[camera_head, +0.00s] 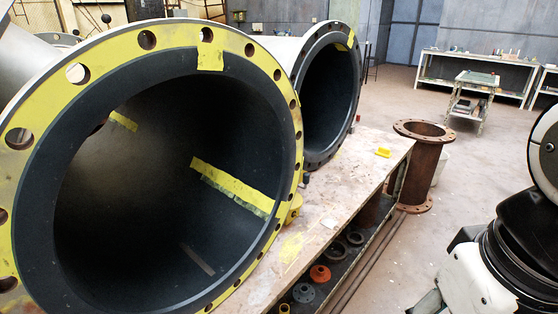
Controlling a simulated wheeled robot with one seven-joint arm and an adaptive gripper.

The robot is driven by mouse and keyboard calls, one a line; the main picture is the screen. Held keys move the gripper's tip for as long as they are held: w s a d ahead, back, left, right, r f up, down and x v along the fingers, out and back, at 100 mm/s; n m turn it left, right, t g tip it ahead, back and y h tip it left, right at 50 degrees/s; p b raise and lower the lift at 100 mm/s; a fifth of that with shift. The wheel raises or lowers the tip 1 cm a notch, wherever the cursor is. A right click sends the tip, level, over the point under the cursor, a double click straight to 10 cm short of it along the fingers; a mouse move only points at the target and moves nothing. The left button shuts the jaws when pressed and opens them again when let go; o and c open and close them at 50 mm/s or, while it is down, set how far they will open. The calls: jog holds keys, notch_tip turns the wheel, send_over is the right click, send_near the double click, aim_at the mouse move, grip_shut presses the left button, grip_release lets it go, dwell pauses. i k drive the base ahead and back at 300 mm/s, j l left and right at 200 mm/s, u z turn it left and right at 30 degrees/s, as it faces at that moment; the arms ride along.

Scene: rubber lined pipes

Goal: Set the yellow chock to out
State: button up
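A small yellow block (383,152), which looks like the chock, lies on the worn bench top (350,185), right of the smaller pipe. Another yellow piece (294,208) sits against the lower right rim of the large pipe (240,88); part of it is hidden, and I cannot tell whether it is also a chock. The large pipe is black-lined with a yellow flange. The smaller black-lined pipe (330,88) stands behind it. My arm's white and black links are at the right edge; my gripper does not show.
A rusty flanged pipe (422,168) stands upright on the floor right of the bench. Several round parts lie on the shelf below the bench top, including an orange one (320,273). A cart (472,100) and white shelves (505,68) stand at the back. Open floor lies between.

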aim_at(305, 177)
jog(key=i+l+u, duration=0.3)
jog(key=i+l, duration=0.5)
jog(key=l, duration=0.15)
